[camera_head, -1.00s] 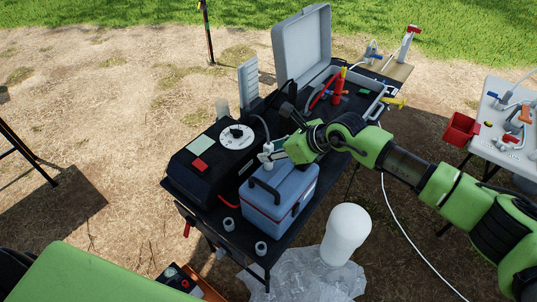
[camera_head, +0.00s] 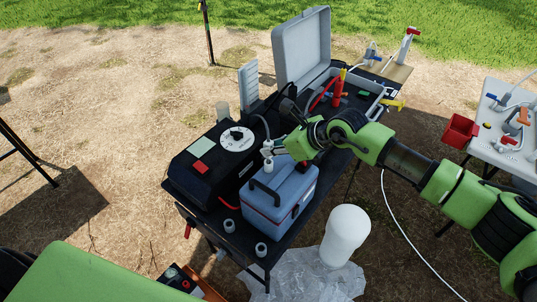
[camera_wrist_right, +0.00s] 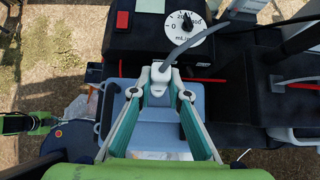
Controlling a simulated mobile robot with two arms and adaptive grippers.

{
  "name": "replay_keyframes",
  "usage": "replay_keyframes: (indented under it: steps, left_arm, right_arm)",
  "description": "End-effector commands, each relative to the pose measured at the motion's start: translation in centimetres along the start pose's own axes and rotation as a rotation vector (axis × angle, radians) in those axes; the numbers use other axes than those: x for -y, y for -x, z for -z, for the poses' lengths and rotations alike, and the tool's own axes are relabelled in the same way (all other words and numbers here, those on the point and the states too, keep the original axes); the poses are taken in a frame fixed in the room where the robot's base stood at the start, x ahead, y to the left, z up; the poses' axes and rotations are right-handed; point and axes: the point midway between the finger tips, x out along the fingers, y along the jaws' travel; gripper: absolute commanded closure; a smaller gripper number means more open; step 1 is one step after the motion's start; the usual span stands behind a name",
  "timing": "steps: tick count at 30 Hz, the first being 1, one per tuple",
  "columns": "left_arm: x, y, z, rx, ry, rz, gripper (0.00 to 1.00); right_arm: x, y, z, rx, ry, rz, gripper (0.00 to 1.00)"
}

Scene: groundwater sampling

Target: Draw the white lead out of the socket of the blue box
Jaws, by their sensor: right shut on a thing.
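The blue box (camera_head: 279,212), a cool box with a dark handle, stands on the near part of the black table. In the right wrist view its pale blue lid (camera_wrist_right: 150,138) lies beneath the fingers. My right gripper (camera_head: 267,148) is over the box's far left edge, shut on the white end of the lead (camera_wrist_right: 161,74). The lead's grey-white cable (camera_wrist_right: 188,42) curves up and right from the fingertips. A short white cylinder (camera_head: 268,166) shows just below the fingertips; I cannot tell whether plug and socket are joined. My left gripper is out of view.
A black control case with a white dial (camera_head: 237,139) stands close left of the box. An open grey case (camera_head: 303,52) is behind. A white rounded container (camera_head: 346,232) stands right of the table.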

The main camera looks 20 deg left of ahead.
Motion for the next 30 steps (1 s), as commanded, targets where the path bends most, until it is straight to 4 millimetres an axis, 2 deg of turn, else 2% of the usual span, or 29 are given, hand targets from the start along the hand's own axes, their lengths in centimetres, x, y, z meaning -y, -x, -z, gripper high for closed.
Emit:
replay_keyframes:
  steps: [24, 30]
  left_arm:
    - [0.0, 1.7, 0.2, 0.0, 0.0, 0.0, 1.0]
    - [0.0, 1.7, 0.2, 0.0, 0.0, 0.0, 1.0]
  right_arm:
    - [0.0, 2.4, -2.5, 0.001, 0.0, 0.0, 1.0]
    - [0.0, 2.5, -2.6, 0.0, 0.0, 0.0, 1.0]
